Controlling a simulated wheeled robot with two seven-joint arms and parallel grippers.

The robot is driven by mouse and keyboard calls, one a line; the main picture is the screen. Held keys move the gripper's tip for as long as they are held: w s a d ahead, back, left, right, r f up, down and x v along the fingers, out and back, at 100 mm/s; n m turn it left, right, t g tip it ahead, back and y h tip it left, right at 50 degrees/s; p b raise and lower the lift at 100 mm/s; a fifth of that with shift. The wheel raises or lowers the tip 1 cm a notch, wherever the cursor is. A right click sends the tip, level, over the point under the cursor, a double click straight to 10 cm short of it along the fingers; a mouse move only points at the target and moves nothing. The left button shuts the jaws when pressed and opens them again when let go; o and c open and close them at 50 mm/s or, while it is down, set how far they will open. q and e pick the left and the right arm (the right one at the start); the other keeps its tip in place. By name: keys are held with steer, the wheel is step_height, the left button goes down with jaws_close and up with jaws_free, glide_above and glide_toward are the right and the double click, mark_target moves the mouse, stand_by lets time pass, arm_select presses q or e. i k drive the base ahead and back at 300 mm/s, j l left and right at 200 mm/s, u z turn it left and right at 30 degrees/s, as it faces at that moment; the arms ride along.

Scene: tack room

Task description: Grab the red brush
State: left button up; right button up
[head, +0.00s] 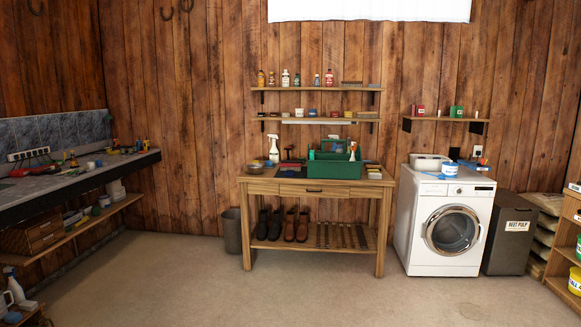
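I cannot clearly make out a red brush at this distance. A red object (38,152) lies on the grey counter at the left, too small to identify. A small dark reddish item (290,160) sits on the wooden table (257,187), left of the green crate (335,170); I cannot tell whether it is a brush. The crate holds several items, partly hidden by its walls. Neither of my grippers is in view.
The grey counter (65,177) runs along the left wall. A white washing machine (420,225) and a dark beet pulp bin (507,250) stand right of the table. A dark waste bin (232,231) stands left of it. The floor (270,295) in front is clear.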

mark_target(284, 166)
steer(key=i+j+u, duration=0.2)
steer(key=i, duration=0.3)
steer(key=i+u, duration=0.3)
steer(key=i, duration=2.3)
steer(key=i+j+z, duration=0.15)
steer(key=i, duration=1.6)
